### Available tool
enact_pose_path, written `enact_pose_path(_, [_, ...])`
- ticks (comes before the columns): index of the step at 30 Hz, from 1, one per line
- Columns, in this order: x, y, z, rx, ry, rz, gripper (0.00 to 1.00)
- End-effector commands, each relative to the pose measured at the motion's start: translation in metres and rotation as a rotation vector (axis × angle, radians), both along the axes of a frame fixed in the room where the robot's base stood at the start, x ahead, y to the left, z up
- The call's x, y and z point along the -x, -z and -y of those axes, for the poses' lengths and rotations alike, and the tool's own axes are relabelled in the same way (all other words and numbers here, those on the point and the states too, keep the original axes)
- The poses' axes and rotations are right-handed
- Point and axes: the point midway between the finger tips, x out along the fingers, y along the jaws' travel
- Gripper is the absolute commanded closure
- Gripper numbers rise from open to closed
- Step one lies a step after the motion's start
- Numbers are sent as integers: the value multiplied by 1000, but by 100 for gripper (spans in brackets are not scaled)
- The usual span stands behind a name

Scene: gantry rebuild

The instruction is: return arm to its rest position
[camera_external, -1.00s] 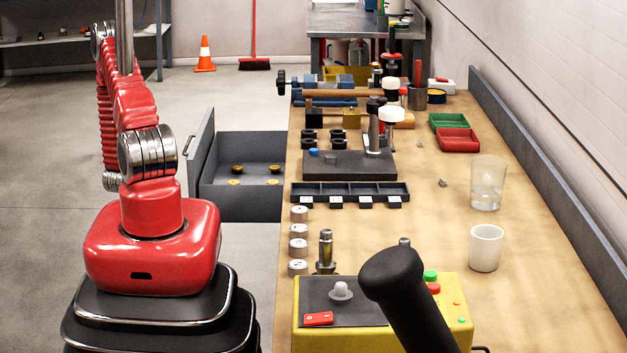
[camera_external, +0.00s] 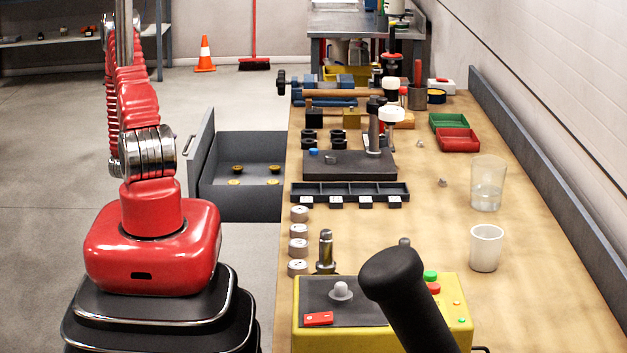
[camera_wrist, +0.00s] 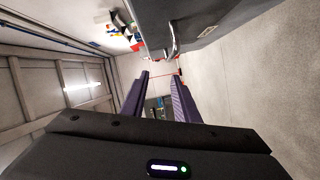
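My red arm (camera_external: 139,110) rises from its base at the left of the external view, beside the workbench. Its upper part runs up out of the top of the picture. My gripper does not show in the external view. In the wrist view, my gripper (camera_wrist: 160,76) has its two dark fingers apart, with nothing seen between them. The view is tilted: the grey drawer front or bench side (camera_wrist: 200,20) lies at the top, and floor lies at the right.
A grey drawer (camera_external: 250,205) stands open between my arm and the bench (camera_external: 440,225). The bench holds a parts tray (camera_external: 350,188), a glass (camera_external: 488,185), a white cup (camera_external: 486,248) and a yellow control box (camera_external: 455,300). The floor left of my arm is clear.

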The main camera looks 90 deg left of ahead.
Motion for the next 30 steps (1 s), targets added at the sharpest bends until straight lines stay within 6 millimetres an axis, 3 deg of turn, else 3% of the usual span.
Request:
enact_pose_path(1, [-7,-15,-13,-23,1,-44,72])
enact_pose_path(6, [-45,-52,-45,-57,16,-184,72])
enact_pose_path(15, [-141,-103,-66,-80,105,-351,72])
enact_pose_path(23, [-231,-145,-55,-93,197,-478,72])
enact_pose_path(30, [-309,-176,-17,-93,305,-603,72])
